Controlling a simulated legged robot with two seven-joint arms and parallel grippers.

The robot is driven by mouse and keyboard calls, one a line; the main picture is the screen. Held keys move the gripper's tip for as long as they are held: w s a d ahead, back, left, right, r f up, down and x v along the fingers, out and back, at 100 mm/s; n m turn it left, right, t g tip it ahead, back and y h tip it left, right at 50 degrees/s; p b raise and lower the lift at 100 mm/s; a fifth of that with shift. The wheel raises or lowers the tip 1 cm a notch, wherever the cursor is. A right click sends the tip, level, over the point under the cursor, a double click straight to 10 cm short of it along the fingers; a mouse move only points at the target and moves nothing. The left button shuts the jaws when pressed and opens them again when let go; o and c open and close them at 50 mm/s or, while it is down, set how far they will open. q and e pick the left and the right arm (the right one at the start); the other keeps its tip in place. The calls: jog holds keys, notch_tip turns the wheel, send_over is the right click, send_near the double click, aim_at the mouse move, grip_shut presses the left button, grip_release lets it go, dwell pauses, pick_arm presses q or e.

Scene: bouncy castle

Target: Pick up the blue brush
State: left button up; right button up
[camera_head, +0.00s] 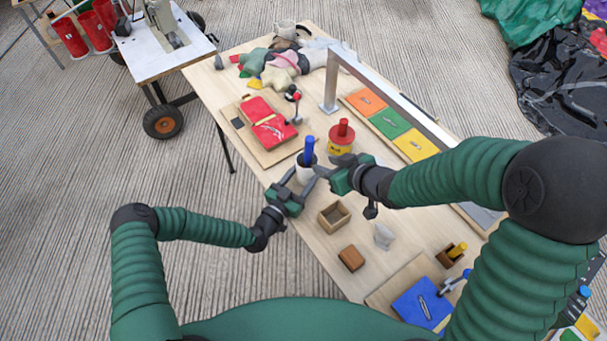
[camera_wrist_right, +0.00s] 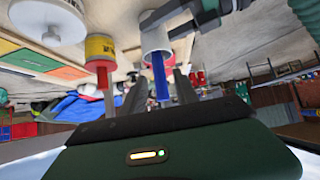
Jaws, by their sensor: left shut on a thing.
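The blue brush (camera_head: 309,150) stands handle up in a small white cup (camera_head: 304,173) near the left edge of the table. My left gripper (camera_head: 301,182) is shut on the white cup, which also shows in the right wrist view (camera_wrist_right: 155,38). My right gripper (camera_head: 318,167) is beside the brush handle, to its right and close to the cup's rim. In the upside-down right wrist view, its fingers (camera_wrist_right: 152,92) are apart, with the blue handle (camera_wrist_right: 161,82) appearing between them. I cannot tell whether they touch it. The brush's lower end is hidden inside the cup.
A red-handled brush (camera_head: 343,130) stands in a yellow and red can (camera_head: 340,146) just behind my right gripper. A metal frame (camera_head: 395,98) rises over coloured panels at the right.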

jog(key=shift+d, duration=0.3)
jog(key=shift+a, duration=0.1)
jog(key=shift+c, duration=0.2)
notch_tip(320, 180, up, 6)
jog(key=n+t, duration=0.1)
jog(key=n, duration=0.3)
send_over(305, 151)
jog(key=d, duration=0.3)
jog(key=w+d+m+g+h, duration=0.1)
jog(key=w+d+h, duration=0.1)
jog(key=w+h, duration=0.1)
jog(key=s+a+f+g, duration=0.1)
jog(key=f, duration=0.1)
jog(key=s+a+f+g, duration=0.1)
jog(key=f+g, duration=0.1)
jog(key=s+a+f+m+g, duration=0.1)
jog(key=f+g, duration=0.1)
jog(key=shift+a+f, duration=0.1)
jog(key=x, duration=0.6)
jog(key=shift+a, duration=0.15)
grip_shut()
